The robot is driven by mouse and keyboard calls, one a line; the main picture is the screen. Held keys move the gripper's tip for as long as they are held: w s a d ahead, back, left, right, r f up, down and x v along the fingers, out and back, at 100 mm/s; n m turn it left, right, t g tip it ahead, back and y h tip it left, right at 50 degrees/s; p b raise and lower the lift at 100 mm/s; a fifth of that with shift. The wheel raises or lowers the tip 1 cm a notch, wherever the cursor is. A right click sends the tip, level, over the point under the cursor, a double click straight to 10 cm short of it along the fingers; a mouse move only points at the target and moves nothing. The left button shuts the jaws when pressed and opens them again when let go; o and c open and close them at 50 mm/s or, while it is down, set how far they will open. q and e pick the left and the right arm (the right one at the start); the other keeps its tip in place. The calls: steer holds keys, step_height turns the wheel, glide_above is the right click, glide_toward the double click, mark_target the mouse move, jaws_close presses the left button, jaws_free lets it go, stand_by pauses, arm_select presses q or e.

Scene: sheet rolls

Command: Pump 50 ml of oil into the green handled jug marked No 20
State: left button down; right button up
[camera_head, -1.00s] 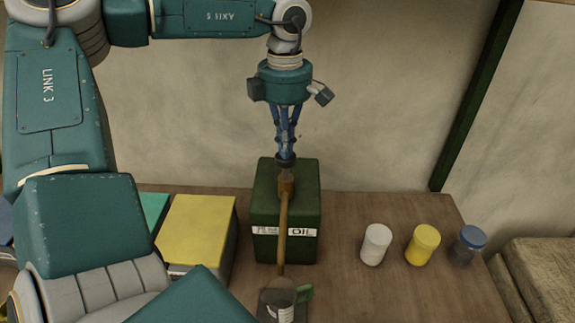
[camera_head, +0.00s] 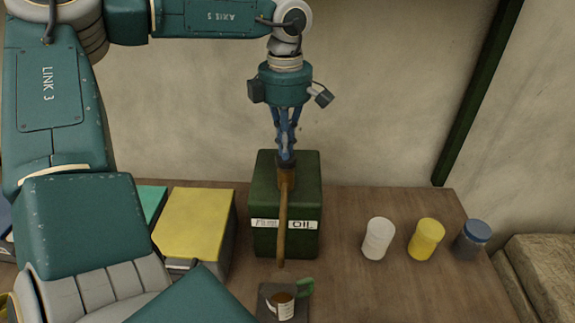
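The dark green oil can (camera_head: 298,200) stands on the table with a white label reading OIL on its front. A brown pump head and long spout (camera_head: 283,222) rise from its top and point down towards the front. My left gripper (camera_head: 286,158) points straight down with its fingers together, at the top of the pump head; whether they clasp it or only press on it is unclear. The green handled jug (camera_head: 289,312) stands below the spout's end, with brown content visible inside. Its label is too small to read. My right gripper is not in view.
A yellow-topped box (camera_head: 195,222) stands left of the can. The jug is on a dark square base (camera_head: 264,300). The table between jug and jars is clear.

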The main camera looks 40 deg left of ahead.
arm_select(q)
steer(key=shift+r+p, duration=1.7)
steer(key=shift+r, duration=1)
steer(key=shift+f, duration=0.2)
steer(key=shift+f+b, duration=2.35)
steer(key=shift+f, duration=0.35)
steer(key=shift+r, duration=0.1)
steer(key=shift+r+p, duration=1.85)
steer(key=shift+r, duration=0.95)
